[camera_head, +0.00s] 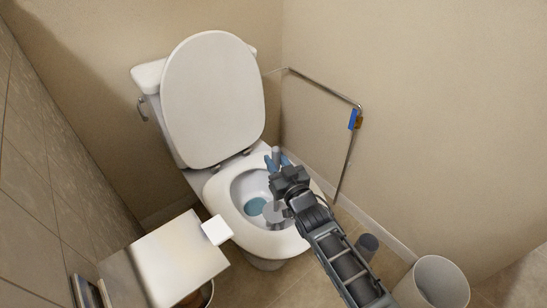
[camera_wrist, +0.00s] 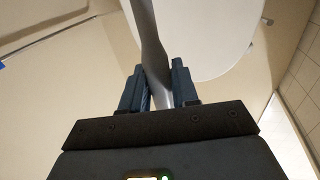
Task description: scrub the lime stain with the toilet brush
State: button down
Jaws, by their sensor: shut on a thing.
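The toilet (camera_head: 225,195) stands against the back wall with its lid raised. My gripper (camera_head: 274,162) is over the right side of the bowl, with its blue fingers shut on the grey handle of the toilet brush (camera_head: 274,215). In the wrist view, the handle (camera_wrist: 150,50) runs between the two fingers (camera_wrist: 160,88). The brush's wide grey lower end is at the bowl opening, partly hidden by my gripper. A teal patch (camera_head: 256,206) shows at the bottom of the bowl, left of the brush. I cannot tell whether it is water or the lime stain.
A small table (camera_head: 175,262) with a white block (camera_head: 217,230) stands at the front left. A dark grey cup (camera_head: 367,245) and a pale bin (camera_head: 437,282) stand on the floor at the right. A metal rail (camera_head: 325,88) is on the right wall.

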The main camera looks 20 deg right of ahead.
jog(key=shift+s+d, duration=0.1)
jog(key=shift+d, duration=0.1)
jog(key=shift+d+p, duration=0.35)
jog(key=shift+p, duration=0.1)
jog(key=shift+w+d+f, duration=0.2)
jog(key=shift+d, duration=0.15)
jog(key=shift+w+a+b, duration=0.2)
jog(key=shift+a+b, duration=0.3)
jog(key=shift+b, duration=0.15)
jog(key=shift+w+a+b, duration=0.2)
jog(key=shift+a+b, duration=0.3)
jog(key=shift+b, duration=0.15)
